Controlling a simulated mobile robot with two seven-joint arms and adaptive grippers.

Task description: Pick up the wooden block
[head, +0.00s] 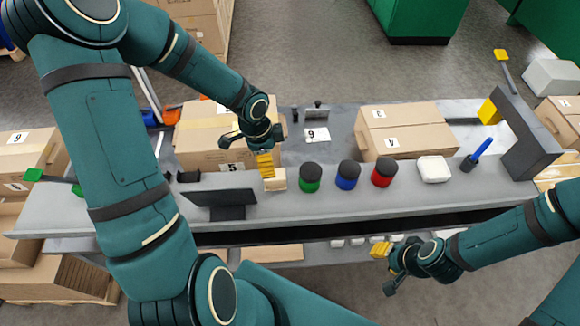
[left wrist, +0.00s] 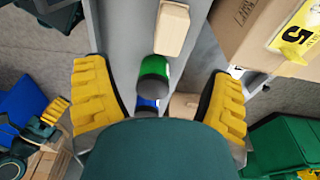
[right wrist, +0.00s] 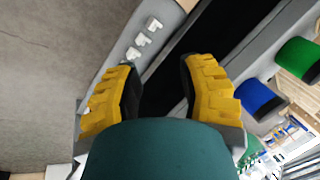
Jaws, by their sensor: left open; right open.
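The wooden block (head: 275,181) is a pale, light-brown piece on the grey upper shelf, just left of the green-banded can (head: 310,177). My left gripper (head: 265,166) is over the block's left end in the head view and partly covers it. In the left wrist view the block (left wrist: 172,28) lies at the top, beyond the open, empty fingers (left wrist: 155,80). Contact cannot be told. My right gripper (head: 385,267) is open and empty in front of the shelf at lower right, far from the block.
A blue-banded can (head: 348,175), a red-banded can (head: 384,171) and a white dish (head: 434,169) stand farther right. A dark angled plate (head: 222,197) stands close left of the block. Cardboard boxes (head: 404,131) sit behind the shelf.

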